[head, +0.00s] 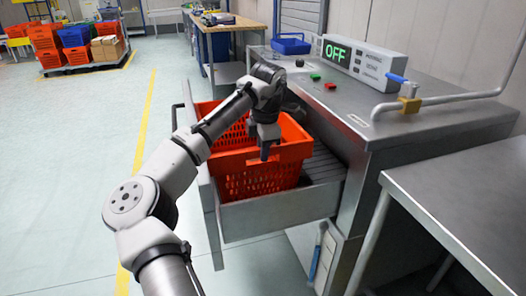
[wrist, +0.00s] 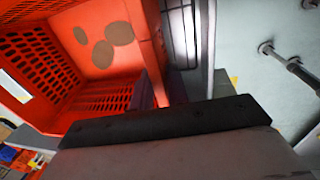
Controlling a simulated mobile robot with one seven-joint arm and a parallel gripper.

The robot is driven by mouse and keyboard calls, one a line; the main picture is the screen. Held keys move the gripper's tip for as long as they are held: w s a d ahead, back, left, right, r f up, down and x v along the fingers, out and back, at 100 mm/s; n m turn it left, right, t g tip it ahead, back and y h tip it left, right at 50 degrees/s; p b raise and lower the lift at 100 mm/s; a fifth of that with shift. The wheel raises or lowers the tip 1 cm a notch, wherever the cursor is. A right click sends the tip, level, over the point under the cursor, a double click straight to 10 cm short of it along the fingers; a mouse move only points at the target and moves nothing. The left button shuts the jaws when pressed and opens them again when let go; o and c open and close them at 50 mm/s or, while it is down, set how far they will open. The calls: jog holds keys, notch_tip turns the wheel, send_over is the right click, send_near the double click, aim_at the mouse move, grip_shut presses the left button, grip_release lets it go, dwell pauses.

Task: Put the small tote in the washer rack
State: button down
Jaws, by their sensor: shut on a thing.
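The small orange tote (head: 255,183) has slotted walls and sits in the washer rack (head: 280,216), a grey metal tray on the left side of the washer. The rack's side hides the tote's base, so I cannot tell whether it rests flat. My gripper (head: 264,152) points down at the tote's rim and is shut on it. In the wrist view, the tote's inside (wrist: 85,45) fills the upper left, with brownish patches on one surface. The dark gripper part hides the exact grip spot.
A steel table (head: 465,190) stands at right. Stacked orange and blue totes (head: 75,45) stand far left. The floor at left is clear.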

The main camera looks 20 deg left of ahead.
jog(key=shift+f, duration=0.1)
jog(key=c, duration=1.4)
grip_release()
jog(key=shift+o, duration=0.2)
notch_tip(320, 180, up, 12)
jog(key=s+d, duration=0.1)
jog(key=shift+s+p, duration=0.35)
jog(key=shift+p, duration=0.1)
jog(key=shift+d+f, duration=0.1)
jog(key=shift+d, duration=0.05)
